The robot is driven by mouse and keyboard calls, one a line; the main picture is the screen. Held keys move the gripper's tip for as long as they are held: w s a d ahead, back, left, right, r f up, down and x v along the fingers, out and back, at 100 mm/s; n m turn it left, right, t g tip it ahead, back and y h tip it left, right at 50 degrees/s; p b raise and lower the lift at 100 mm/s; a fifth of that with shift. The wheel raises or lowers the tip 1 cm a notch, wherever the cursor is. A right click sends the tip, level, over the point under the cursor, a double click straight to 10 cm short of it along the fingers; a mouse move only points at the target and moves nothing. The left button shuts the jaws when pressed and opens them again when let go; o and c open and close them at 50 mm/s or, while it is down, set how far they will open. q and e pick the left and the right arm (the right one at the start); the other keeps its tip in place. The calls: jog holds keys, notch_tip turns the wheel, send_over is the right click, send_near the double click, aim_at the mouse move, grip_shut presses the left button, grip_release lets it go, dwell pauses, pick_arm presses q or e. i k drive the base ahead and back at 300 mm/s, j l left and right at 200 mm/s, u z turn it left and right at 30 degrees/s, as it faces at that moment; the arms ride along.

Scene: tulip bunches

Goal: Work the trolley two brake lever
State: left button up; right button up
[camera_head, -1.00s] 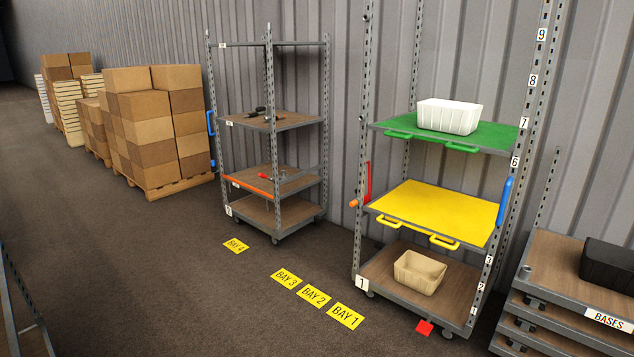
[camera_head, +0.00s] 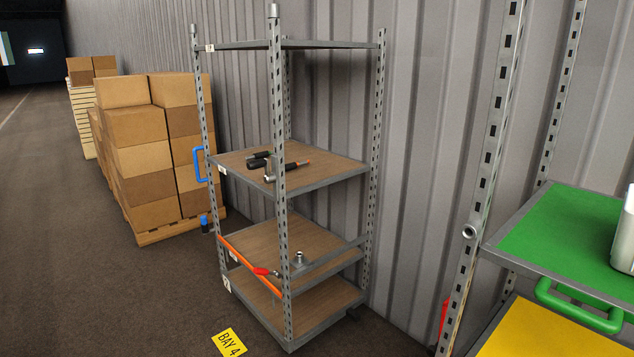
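A grey metal trolley (camera_head: 281,235) with wooden shelves stands against the corrugated wall, in the middle of the view. A blue handle (camera_head: 198,165) is on its left side. I cannot tell whether any of these is the brake lever. A small blue-topped dark object (camera_head: 205,224) shows left of the trolley. Neither gripper is in view.
Dark tools (camera_head: 268,164) lie on the trolley's middle shelf. Stacked cardboard boxes (camera_head: 140,155) stand on a pallet behind left. A second trolley with a green shelf (camera_head: 560,235) and yellow shelf (camera_head: 530,330) stands close at the right. Floor at left and front is clear around the BAY 4 marker (camera_head: 229,343).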

aim_at(258, 271)
jog(key=i+l+u, duration=0.2)
jog(key=i, duration=0.3)
jog(key=i+l+u, duration=0.25)
jog(key=i, duration=0.25)
